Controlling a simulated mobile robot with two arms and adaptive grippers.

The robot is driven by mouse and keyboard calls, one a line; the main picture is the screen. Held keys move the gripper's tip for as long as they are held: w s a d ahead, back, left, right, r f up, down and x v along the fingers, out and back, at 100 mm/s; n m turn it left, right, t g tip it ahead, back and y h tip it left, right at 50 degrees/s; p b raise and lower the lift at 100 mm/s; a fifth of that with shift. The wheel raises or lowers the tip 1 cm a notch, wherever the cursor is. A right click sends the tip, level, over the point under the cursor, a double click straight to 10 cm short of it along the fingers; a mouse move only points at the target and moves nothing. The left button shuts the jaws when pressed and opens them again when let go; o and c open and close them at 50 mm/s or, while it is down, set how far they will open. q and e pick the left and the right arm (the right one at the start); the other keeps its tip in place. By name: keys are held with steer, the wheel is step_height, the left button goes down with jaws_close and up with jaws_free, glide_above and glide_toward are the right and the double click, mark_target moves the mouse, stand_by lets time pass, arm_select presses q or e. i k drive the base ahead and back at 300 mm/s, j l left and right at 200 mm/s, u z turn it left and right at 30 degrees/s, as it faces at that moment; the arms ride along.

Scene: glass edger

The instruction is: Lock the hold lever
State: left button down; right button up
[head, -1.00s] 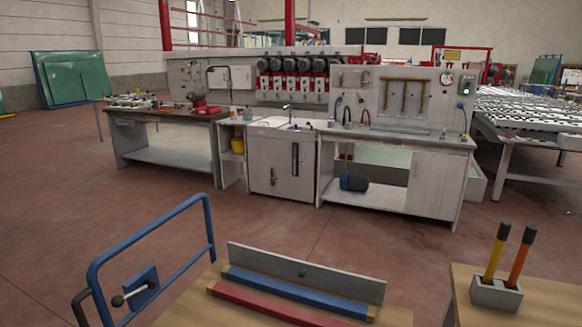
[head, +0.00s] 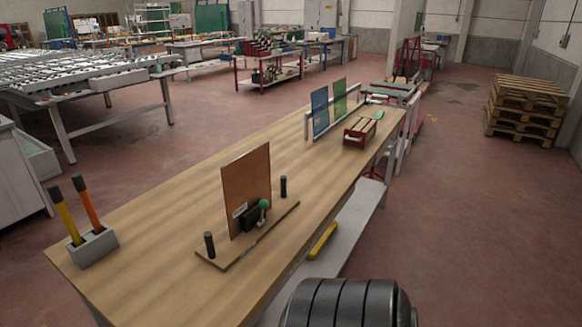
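A small lever with a green ball knob (head: 263,204) stands on a dark block (head: 249,217) at the foot of an upright amber-brown panel (head: 246,187). The panel stands on a wooden base (head: 222,255) with a short black post at each end, on the long wooden bench (head: 160,230). The lever looks roughly upright; I cannot tell whether it is locked, and no label marks it as the hold lever. Neither of my grippers shows in the head view.
A grey holder (head: 94,247) with a yellow and an orange handle sits at the bench's near left. Blue (head: 320,112) and green (head: 340,98) panels and a red rack (head: 359,132) stand farther along. Stacked pallets (head: 527,107) are at right; the floor between is clear.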

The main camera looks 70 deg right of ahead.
mark_target(263, 204)
steer(key=k+l+z, duration=0.15)
steer(key=z, duration=1.75)
